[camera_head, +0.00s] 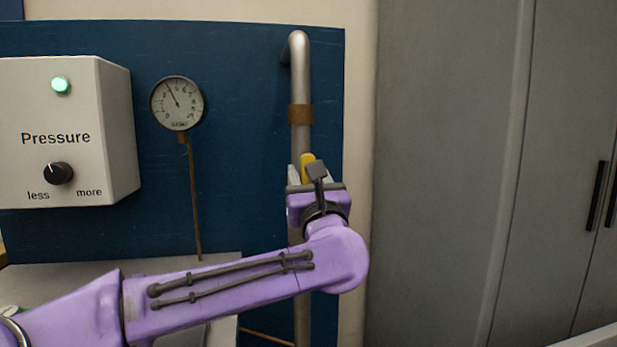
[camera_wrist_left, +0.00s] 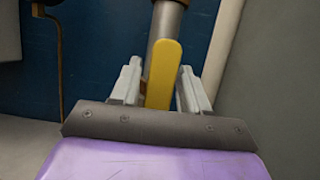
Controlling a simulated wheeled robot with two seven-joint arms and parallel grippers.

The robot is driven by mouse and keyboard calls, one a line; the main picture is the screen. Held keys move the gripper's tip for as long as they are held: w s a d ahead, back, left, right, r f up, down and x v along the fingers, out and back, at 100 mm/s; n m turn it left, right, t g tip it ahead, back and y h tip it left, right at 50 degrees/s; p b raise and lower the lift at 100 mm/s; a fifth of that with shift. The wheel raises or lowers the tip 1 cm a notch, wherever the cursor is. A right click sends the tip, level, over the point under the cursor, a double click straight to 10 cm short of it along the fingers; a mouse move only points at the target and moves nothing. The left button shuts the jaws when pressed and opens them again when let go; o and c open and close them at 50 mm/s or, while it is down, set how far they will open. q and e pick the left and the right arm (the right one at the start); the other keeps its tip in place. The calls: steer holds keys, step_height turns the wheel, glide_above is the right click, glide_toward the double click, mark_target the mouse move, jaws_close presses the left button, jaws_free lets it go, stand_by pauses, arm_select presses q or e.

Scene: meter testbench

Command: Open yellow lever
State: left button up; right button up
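The yellow lever (camera_head: 308,163) is on the vertical metal pipe (camera_head: 299,75), below its brown collar (camera_head: 300,114). In the left wrist view the lever (camera_wrist_left: 163,75) stands roughly upright in front of the pipe, between the two fingers of my left gripper (camera_wrist_left: 160,88). A gap shows on each side of the lever, so the fingers look open around it. In the head view my left gripper (camera_head: 308,180) is at the lever and hides its lower part. My right gripper does not show.
A white box (camera_head: 110,130) marked Pressure, with a black knob (camera_head: 59,173) and a lit green lamp (camera_head: 61,85), is at the left. A round gauge (camera_head: 178,103) hangs on the blue panel (camera_head: 240,110). Grey cabinets (camera_head: 440,170) stand at the right.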

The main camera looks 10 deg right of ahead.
arm_select(q)
steer(key=shift+a, duration=0.1)
steer(key=b+v, duration=0.1)
steer(key=v, duration=0.9)
steer(key=shift+s+f, duration=0.1)
steer(key=shift+s, duration=0.2)
